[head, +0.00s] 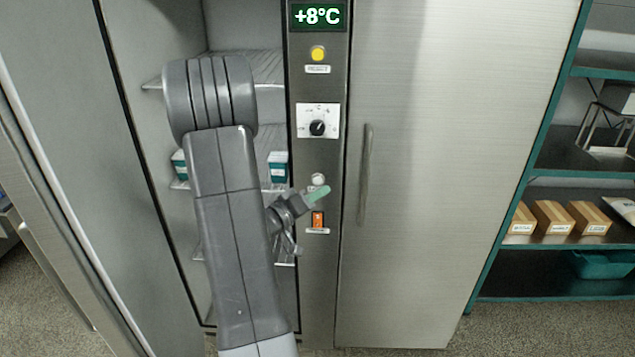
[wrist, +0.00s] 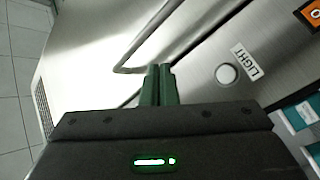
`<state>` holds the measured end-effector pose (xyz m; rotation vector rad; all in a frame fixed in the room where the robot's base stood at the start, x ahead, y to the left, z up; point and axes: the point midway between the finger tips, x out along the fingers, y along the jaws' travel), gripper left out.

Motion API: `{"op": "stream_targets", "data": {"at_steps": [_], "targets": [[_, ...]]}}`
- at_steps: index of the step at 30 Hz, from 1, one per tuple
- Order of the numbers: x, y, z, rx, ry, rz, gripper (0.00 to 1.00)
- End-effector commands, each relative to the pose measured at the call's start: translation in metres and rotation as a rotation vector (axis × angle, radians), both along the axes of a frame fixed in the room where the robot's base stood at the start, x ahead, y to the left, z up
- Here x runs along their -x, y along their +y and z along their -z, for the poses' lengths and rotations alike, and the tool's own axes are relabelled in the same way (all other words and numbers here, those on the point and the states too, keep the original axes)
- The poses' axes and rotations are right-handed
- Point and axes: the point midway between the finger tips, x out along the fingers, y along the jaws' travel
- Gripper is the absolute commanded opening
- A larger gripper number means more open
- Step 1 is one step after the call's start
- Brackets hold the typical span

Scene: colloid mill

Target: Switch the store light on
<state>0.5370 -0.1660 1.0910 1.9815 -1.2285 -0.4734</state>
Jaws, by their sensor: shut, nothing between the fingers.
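The light button is a round white button (wrist: 227,74) beside a LIGHT label (wrist: 247,62) in the wrist view. In the head view the button (head: 318,179) sits on the steel control strip (head: 319,270), below the dial. My gripper (head: 321,192) has green fingertips and is shut and empty. In the head view its tips overlap the strip just below the button and hide the label. In the wrist view the shut fingers (wrist: 158,84) point to the left of the button, apart from it in the picture. Their distance from the panel is hard to tell.
An orange rocker switch (head: 317,219) sits just below the button. Above are a black dial (head: 317,128), a yellow round lamp or button (head: 318,54) and a +8°C display (head: 318,16). A door handle (head: 366,175) stands out at right. Open shelves (head: 270,62) hold boxes (head: 278,167) at left.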

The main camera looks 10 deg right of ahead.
Motion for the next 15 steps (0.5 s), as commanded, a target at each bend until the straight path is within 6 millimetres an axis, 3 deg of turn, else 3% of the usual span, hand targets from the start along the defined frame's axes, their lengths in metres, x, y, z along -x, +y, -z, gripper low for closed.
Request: {"op": "stream_targets", "data": {"at_steps": [8,11,15], "targets": [[0.0,-0.002,0.004,-0.014,0.005,-0.001,0.0],[-0.002,-0.008,0.017,-0.064,0.025,-0.007,0.0],[-0.004,-0.021,0.053,-0.202,0.068,-0.023,0.0]]}}
